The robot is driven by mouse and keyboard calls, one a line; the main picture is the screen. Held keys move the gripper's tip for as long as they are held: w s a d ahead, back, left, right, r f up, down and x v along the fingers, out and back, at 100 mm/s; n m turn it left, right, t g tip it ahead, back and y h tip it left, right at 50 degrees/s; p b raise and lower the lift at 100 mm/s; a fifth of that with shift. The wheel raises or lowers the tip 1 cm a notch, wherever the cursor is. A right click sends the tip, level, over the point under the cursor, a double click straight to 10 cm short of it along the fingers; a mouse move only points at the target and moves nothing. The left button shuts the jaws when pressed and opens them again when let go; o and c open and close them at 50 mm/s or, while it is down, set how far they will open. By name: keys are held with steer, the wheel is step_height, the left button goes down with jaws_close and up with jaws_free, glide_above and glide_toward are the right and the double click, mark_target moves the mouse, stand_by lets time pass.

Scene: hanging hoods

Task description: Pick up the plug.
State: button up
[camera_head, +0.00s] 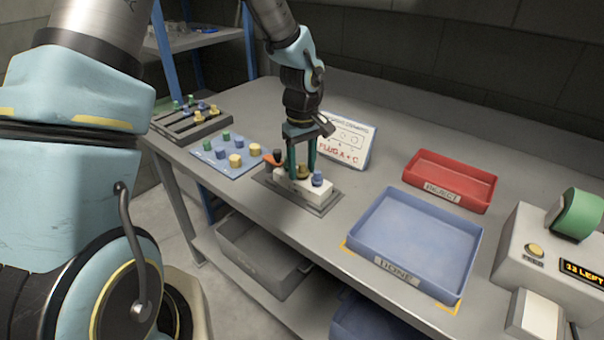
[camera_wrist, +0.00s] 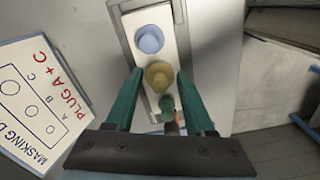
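A white block (camera_head: 318,190) on a grey plate holds a blue plug (camera_head: 318,179) at its right end and a yellow plug (camera_head: 303,173) in the middle. The wrist view shows the blue plug (camera_wrist: 150,39), the yellow plug (camera_wrist: 158,77) and a green plug (camera_wrist: 166,104) in a row. My gripper (camera_head: 302,172) is open above the block, pointing down. Its teal fingers stand either side of the yellow plug, with a small gap on each side in the wrist view (camera_wrist: 159,73). A sign (camera_head: 347,140) behind reads "PLUG A + C".
A small orange part (camera_head: 272,160) is at the block's left end. Left are a blue mat (camera_head: 210,158) with several loose plugs and a dark rack (camera_head: 190,128). Right are a red REJECT tray (camera_head: 483,200), a blue DONE tray (camera_head: 470,247) and a grey device (camera_head: 513,250).

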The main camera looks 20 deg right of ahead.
jaws_close()
steer(key=shift+r, duration=0.1)
